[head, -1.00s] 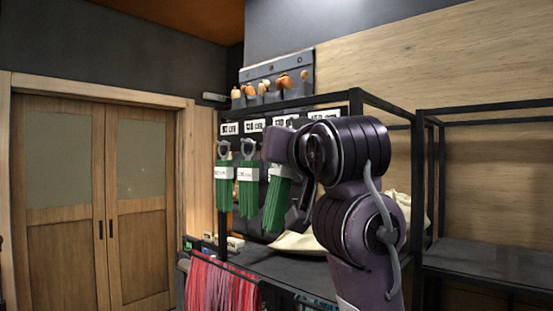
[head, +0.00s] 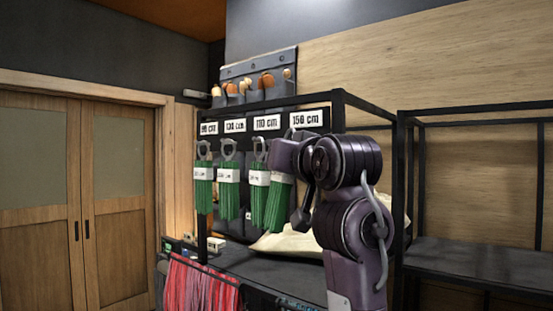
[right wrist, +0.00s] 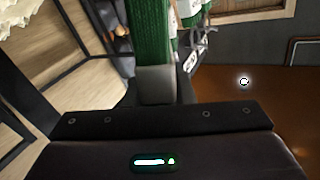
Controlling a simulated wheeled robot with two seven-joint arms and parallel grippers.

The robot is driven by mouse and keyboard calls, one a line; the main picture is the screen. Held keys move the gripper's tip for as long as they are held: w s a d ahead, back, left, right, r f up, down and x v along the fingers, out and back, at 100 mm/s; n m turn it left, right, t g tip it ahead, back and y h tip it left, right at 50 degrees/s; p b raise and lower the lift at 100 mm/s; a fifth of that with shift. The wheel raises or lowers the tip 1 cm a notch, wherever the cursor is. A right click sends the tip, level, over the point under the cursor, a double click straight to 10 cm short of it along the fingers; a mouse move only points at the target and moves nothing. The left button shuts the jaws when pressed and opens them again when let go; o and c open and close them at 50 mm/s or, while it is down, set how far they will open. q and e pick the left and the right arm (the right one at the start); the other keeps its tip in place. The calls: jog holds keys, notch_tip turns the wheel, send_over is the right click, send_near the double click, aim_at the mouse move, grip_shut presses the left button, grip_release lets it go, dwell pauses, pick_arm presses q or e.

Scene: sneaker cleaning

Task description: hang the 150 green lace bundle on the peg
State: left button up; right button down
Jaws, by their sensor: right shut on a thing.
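The held green lace bundle (head: 279,198) with a white band is partly hidden behind my right arm in the head view. It hangs slightly tilted just right of another bundle, below and left of the "150 cm" sign (head: 306,118). Green strands (right wrist: 150,28) fill the top middle of the right wrist view. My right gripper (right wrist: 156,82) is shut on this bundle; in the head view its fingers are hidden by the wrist. The peg under the 150 sign is not clearly visible, so I cannot tell if the loop touches it. My left gripper is not in view.
Several similar green bundles, such as the leftmost (head: 204,190), hang under shorter-length signs. The black rack frame (head: 338,112) surrounds them. Red laces (head: 200,285) hang below, and a cream sack (head: 290,241) lies on the shelf. An empty black shelf (head: 480,255) stands right.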

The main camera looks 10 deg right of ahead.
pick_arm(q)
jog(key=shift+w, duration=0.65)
pick_arm(e)
jog(key=shift+w+d+f, duration=0.25)
jog(key=shift+w+d, duration=0.15)
jog(key=shift+d, duration=0.15)
jog(key=shift+w+d+f, duration=0.25)
jog(key=shift+w+d, duration=0.15)
jog(key=shift+d, duration=0.15)
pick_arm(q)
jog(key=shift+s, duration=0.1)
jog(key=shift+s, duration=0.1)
pick_arm(e)
jog(key=c, duration=1.1)
grip_release()
jog(key=shift+c, duration=0.2)
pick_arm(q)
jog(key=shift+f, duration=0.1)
pick_arm(e)
jog(key=shift+s, duration=0.1)
pick_arm(q)
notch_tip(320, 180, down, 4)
jog(key=b, duration=0.5)
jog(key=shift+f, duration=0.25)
pick_arm(e)
jog(key=s+d, duration=0.1)
jog(key=s, duration=0.6)
jog(key=shift+s, duration=0.3)
